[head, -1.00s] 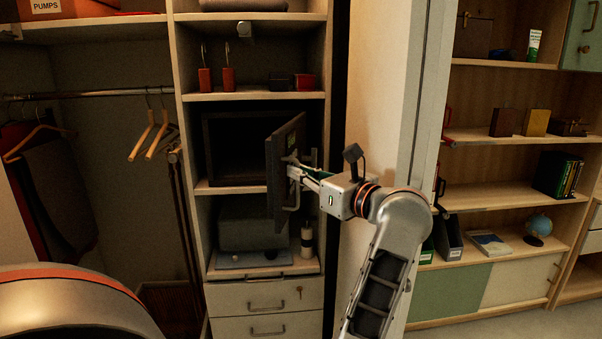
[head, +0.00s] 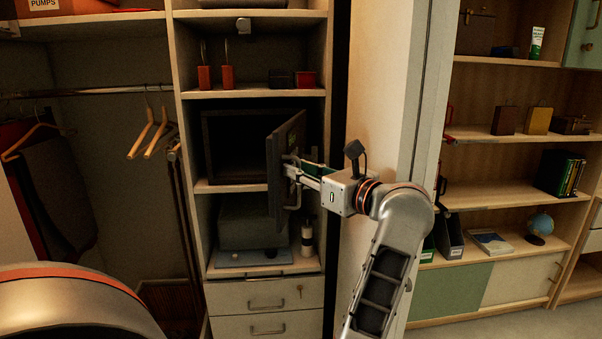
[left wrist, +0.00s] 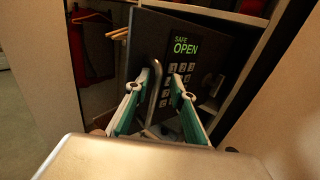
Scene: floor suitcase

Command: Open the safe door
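The dark safe (head: 203,150) sits on a closet shelf. Its door (head: 277,178) stands swung well outward, hinged at the right, and the black interior (head: 240,145) shows. In the left wrist view the door face (left wrist: 215,50) has a keypad (left wrist: 180,77), a green "SAFE OPEN" display (left wrist: 185,45) and a curved bar handle (left wrist: 155,95). My left gripper (head: 294,168) is at the door's outer face. Its fingers (left wrist: 161,80) are apart, with the handle between them, nearer the left fingertip; contact is unclear. My right gripper is out of view.
A grey box (head: 250,226) and a white bottle (head: 306,238) stand on the shelf below, above drawers (head: 265,295). Clothes hangers (head: 150,135) hang at the left.

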